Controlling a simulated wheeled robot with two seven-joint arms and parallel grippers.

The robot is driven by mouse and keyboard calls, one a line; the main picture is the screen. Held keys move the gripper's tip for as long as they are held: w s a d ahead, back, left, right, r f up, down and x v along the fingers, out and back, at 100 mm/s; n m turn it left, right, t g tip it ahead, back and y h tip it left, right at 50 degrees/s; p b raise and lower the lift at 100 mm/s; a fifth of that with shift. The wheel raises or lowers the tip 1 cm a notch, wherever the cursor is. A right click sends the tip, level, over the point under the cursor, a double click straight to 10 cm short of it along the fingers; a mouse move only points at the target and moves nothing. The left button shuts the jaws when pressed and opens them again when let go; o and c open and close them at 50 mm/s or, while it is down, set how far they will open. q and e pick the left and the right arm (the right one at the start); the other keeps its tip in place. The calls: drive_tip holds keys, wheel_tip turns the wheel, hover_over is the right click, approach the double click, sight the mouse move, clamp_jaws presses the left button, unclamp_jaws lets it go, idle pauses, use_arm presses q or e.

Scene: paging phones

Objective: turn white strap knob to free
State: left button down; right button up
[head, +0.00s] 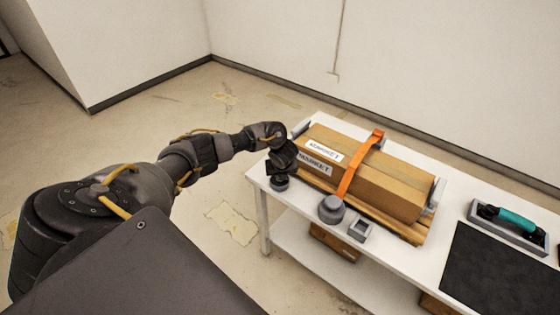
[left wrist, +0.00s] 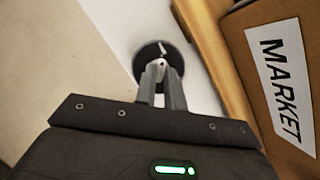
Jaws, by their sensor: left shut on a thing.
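A dark round dial stands on the white table's near left corner, below my left gripper (head: 280,172) in the head view. In the left wrist view it is a dark disc (left wrist: 174,58) with a white line on it. A small pale grip, the white strap knob (left wrist: 160,64), rises from its middle. My left gripper (left wrist: 161,72) is shut on this knob from above, fingers on either side. An orange strap (head: 361,163) runs over a cardboard box (head: 395,183) further right. My right gripper is not in view.
The box lies on a wooden board on the white table (head: 388,262). A grey round knob (head: 331,209) and a small grey square holder (head: 359,230) stand at the front edge. A teal-handled tool (head: 508,219) and a black mat (head: 500,270) are at the right.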

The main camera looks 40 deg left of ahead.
use_arm(q)
drive_tip(key=c, duration=1.5)
unclamp_jaws()
drive_tip(key=p+v, duration=0.4)
drive_tip(key=v, duration=0.7)
drive_tip(key=shift+d+f, duration=0.1)
drive_tip(key=shift+f, duration=0.05)
